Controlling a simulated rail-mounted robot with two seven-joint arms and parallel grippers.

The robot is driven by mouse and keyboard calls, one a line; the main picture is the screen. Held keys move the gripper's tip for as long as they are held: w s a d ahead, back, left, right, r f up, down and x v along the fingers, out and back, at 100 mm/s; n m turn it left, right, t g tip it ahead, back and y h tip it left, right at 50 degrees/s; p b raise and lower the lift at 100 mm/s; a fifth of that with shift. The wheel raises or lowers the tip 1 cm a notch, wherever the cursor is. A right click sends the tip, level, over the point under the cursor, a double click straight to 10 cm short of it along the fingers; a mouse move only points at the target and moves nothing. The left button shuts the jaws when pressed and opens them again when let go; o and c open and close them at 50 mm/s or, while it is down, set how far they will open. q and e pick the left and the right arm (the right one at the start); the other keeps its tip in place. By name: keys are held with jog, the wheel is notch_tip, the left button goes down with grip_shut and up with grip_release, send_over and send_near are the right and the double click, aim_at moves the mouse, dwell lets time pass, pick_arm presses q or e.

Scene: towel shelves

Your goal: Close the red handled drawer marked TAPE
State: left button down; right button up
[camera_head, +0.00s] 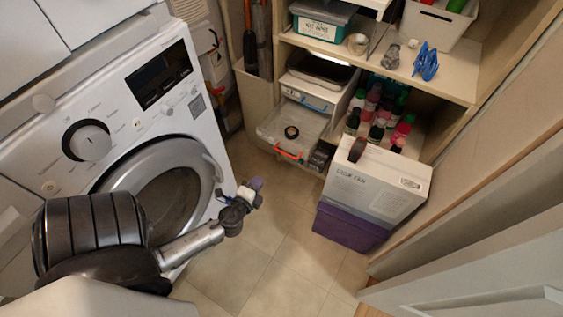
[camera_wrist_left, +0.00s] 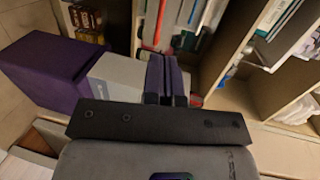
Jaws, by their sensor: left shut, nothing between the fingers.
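A pale see-through drawer (camera_head: 312,128) with a red handle (camera_head: 288,154) stands pulled out of a small drawer unit in the head view. A dark roll (camera_head: 291,132) lies in it. No TAPE marking is legible. My left gripper (camera_head: 256,185) is shut and empty, low and in front of the drawer, nearer the washing machine, apart from the handle. Its closed dark fingers (camera_wrist_left: 165,80) show in the left wrist view. A thin red strip shows beyond them there; I cannot tell if it is the handle. My right gripper is not in view.
A drawer with a blue handle (camera_head: 306,101) sits above the open one. A white box (camera_head: 372,185) on a purple box (camera_head: 347,229) stands to the right. Several bottles (camera_head: 379,112) fill the shelf. The washing machine (camera_head: 120,110) is at left. Floor between is clear.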

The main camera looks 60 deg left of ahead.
pick_arm(q)
jog(key=w+a+f+b, duration=0.1)
jog(key=w+a, duration=0.1)
jog(key=w, duration=0.4)
jog(key=w+a+f+m+t+h+b, duration=0.1)
jog(key=w+a, duration=0.2)
jog(key=w, duration=0.4)
jog(key=shift+w+a+f, duration=0.15)
jog(key=shift+a+f, duration=0.15)
